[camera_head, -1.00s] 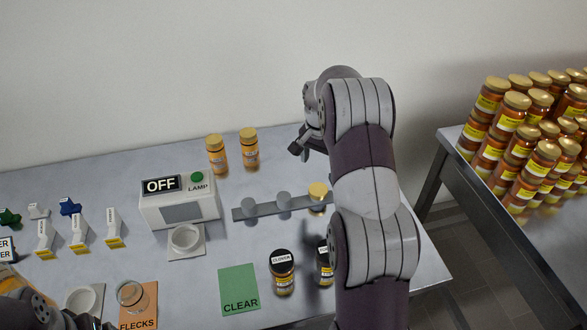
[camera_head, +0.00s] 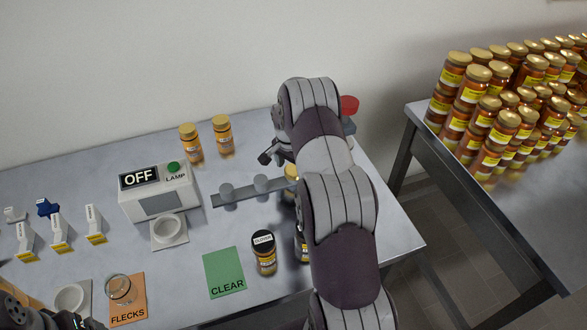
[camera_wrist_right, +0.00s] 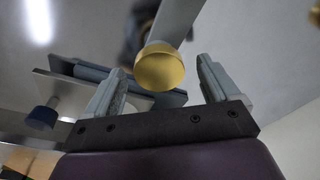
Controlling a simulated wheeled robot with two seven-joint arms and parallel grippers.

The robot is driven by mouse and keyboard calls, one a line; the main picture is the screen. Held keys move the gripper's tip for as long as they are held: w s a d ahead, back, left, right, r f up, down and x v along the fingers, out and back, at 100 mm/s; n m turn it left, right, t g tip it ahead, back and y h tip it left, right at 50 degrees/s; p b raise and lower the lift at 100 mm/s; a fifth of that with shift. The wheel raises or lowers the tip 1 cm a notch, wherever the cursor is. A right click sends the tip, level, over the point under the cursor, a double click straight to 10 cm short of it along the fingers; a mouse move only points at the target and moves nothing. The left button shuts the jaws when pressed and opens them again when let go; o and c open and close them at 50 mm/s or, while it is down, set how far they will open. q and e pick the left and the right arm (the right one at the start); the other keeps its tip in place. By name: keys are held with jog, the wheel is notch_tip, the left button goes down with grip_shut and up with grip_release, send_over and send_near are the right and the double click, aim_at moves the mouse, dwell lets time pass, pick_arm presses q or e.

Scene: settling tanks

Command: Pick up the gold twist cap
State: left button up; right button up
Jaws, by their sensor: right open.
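The gold twist cap (camera_wrist_right: 160,68) shows in the right wrist view as a round gold disc at the end of a grey bar. It lies between the lines of my two open fingers; whether it is within their reach I cannot tell. In the head view the cap (camera_head: 291,171) is at the right end of the grey bar (camera_head: 243,191), partly hidden by my right arm. My right gripper (camera_wrist_right: 160,84) is open and empty; only a dark part of it shows in the head view. Dark parts of my left arm show at the bottom left; its jaws are not clear.
A CLOVER jar (camera_head: 264,254) and a green CLEAR mat (camera_head: 225,272) are in front. The lamp box (camera_head: 158,196) is left. A red-topped object (camera_head: 349,105) shows behind my arm.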

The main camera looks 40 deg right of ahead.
jog(key=shift+s+r, duration=0.1)
jog(key=c, duration=1.1)
